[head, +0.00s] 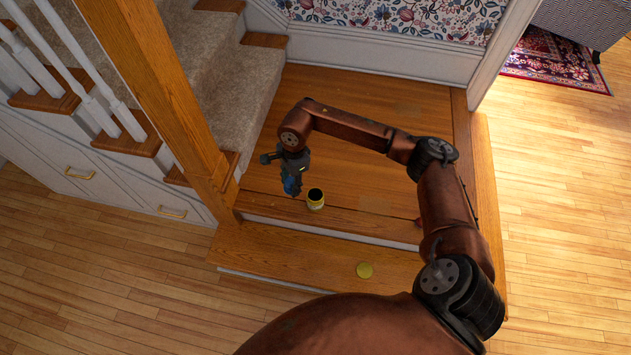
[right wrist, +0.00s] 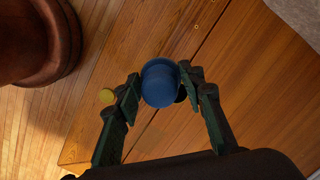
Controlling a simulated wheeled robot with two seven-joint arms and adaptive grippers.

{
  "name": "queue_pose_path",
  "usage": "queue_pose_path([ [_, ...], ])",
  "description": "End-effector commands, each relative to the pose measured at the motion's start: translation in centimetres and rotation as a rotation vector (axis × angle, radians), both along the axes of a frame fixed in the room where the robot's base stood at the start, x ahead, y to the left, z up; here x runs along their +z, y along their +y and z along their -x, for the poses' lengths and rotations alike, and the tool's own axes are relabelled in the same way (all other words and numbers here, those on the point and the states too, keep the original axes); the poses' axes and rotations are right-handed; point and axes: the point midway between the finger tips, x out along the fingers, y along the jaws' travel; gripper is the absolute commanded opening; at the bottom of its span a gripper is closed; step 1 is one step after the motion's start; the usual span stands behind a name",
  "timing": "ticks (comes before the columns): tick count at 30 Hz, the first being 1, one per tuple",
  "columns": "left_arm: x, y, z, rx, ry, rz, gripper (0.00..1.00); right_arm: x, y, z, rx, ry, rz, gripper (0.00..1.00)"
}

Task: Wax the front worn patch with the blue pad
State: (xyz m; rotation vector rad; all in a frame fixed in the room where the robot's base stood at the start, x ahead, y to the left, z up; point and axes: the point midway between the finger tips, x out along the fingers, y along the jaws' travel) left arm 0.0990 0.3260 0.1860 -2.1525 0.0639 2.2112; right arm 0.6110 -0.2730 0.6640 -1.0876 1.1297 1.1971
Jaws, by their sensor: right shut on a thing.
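My right gripper (head: 291,182) is shut on the blue pad (head: 290,187), close to the landing at the foot of the stairs. In the right wrist view the pad's round blue top (right wrist: 160,84) sits between the two fingers. A small open yellow tin (head: 315,199) with a dark mouth stands just right of the pad in the head view, near the landing's front edge. A faint paler patch (head: 375,203) shows on the wood right of the tin; its outline is hard to tell. The pad's underside is hidden. My left gripper is not in view.
A wooden newel post (head: 165,90) and carpeted stairs (head: 240,85) stand close left of my gripper. A wallpapered wall (head: 390,20) closes the back. The landing (head: 350,160) is otherwise clear.

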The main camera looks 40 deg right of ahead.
Motion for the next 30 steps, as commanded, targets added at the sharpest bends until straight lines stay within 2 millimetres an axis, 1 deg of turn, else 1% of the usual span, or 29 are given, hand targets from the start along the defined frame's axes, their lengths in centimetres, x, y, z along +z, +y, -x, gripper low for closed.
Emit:
queue_pose_path([
  [1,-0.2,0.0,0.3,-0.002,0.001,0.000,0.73,-1.5,-1.3,-0.3,-0.159,0.010,-0.003,0.17],
  [3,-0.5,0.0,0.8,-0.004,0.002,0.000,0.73,-3.5,-3.1,-0.8,-0.382,0.016,-0.006,0.17],
  [6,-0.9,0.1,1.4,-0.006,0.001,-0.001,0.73,-6.3,-5.6,-1.2,-0.668,0.021,-0.010,0.17],
  [9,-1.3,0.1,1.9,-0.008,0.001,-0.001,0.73,-8.4,-7.8,-1.2,-0.898,0.024,-0.012,0.17],
  [12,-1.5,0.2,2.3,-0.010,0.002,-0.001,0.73,-10.0,-9.4,-1.1,-1.059,0.023,-0.014,0.17],
  [15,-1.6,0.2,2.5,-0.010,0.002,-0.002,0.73,-10.9,-10.4,-1.0,-1.154,0.023,-0.016,0.17],
  [20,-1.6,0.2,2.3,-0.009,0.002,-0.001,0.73,-11.8,-10.8,-0.9,-1.196,0.022,-0.016,0.17],
  [30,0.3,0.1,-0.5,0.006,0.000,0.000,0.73,-14.3,-10.7,-0.9,-1.194,0.026,-0.016,0.17],
])
